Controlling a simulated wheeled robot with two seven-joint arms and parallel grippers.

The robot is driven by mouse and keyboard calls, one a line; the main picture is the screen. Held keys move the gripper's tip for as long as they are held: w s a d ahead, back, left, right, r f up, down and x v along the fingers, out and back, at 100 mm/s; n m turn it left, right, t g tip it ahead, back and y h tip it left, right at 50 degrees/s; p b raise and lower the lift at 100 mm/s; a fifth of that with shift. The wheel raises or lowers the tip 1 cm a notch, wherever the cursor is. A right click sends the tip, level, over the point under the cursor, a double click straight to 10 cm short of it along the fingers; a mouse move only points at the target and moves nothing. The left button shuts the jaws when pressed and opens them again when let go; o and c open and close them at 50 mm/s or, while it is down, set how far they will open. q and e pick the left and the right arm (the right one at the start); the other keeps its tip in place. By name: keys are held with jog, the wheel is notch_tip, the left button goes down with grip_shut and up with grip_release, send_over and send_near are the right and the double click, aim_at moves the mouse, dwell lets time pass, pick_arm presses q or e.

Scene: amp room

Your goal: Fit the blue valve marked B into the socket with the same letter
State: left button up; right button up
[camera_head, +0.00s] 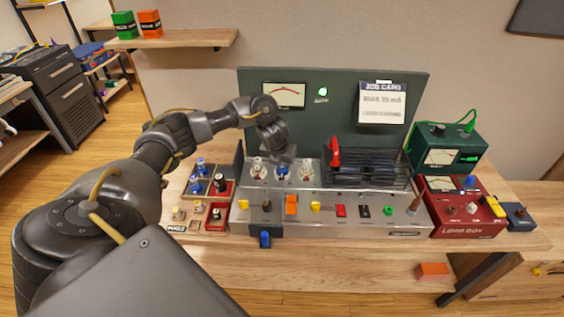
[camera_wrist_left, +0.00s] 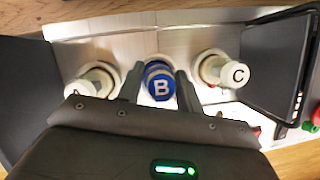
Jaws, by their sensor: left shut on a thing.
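The blue valve marked B (camera_wrist_left: 160,86) stands between the two fingers of my left gripper (camera_wrist_left: 160,74) in the left wrist view, its letter facing the camera. In the head view the blue valve (camera_head: 281,171) shows just below the gripper, between two pale valves. The valve marked C (camera_wrist_left: 237,74) stands to its right in the wrist view. The other pale valve (camera_wrist_left: 97,78) is at left, its letter partly covered. The socket under the blue valve and its letter are hidden. My right gripper is out of view.
A tray (camera_head: 187,196) with several blue-topped and dark parts lies left of the chassis. A red lever (camera_head: 335,153) and dark grille (camera_head: 372,168) stand to the right. A tall green panel (camera_head: 335,110) rises behind. A red load box (camera_head: 457,207) is at far right.

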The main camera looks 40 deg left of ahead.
pick_arm(q)
jog(key=shift+f+b, duration=0.35)
jog(key=shift+f, duration=0.15)
jog(key=o, duration=1.1)
jog(key=shift+c, duration=0.2)
jog(key=p+v, duration=0.3)
jog(key=v, duration=0.8)
jog(key=shift+f, duration=0.1)
